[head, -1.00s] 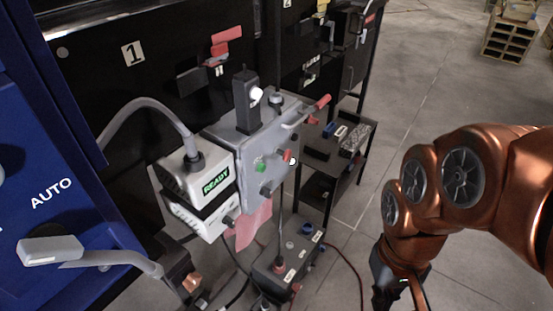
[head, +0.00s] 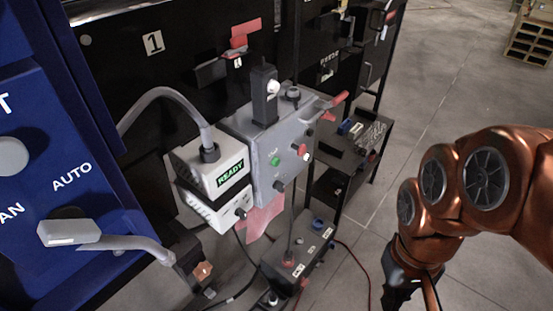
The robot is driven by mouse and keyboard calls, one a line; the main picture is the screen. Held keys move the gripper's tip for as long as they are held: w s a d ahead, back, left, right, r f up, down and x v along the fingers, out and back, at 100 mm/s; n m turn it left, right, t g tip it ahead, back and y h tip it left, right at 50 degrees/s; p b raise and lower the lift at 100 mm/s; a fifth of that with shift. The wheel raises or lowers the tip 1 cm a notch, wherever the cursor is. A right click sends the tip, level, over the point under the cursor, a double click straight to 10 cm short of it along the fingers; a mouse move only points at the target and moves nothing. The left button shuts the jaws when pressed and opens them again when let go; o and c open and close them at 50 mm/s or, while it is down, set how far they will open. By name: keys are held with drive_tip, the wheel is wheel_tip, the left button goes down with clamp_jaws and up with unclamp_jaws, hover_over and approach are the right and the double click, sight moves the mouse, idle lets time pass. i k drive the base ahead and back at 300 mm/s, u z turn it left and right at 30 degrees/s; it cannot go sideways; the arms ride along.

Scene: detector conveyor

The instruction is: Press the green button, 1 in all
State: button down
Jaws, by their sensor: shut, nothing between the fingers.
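The green button (head: 275,161) is a small round knob on the front face of a grey control box (head: 250,135), in the middle of the head view. A red button (head: 302,149) sits to its right on the same face. My gripper (head: 395,298) is at the bottom edge, right of and apart from the box. It is dark, points down and is shut on nothing; its fingertips are hard to make out. Nothing covers the green button.
A white unit with a READY display (head: 231,173) is left of the box. A blue panel (head: 70,150) with a grey lever (head: 70,232) fills the left side. A low grey box (head: 297,257) with cables is below. Open floor lies right of the black shelf (head: 345,170).

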sight(275, 161)
drive_tip(key=u, duration=0.25)
drive_tip(key=k, duration=0.6)
drive_tip(key=u, duration=0.6)
drive_tip(key=k, duration=0.75)
drive_tip(key=u, duration=0.75)
drive_tip(key=i, duration=1.25)
drive_tip(key=z, duration=0.4)
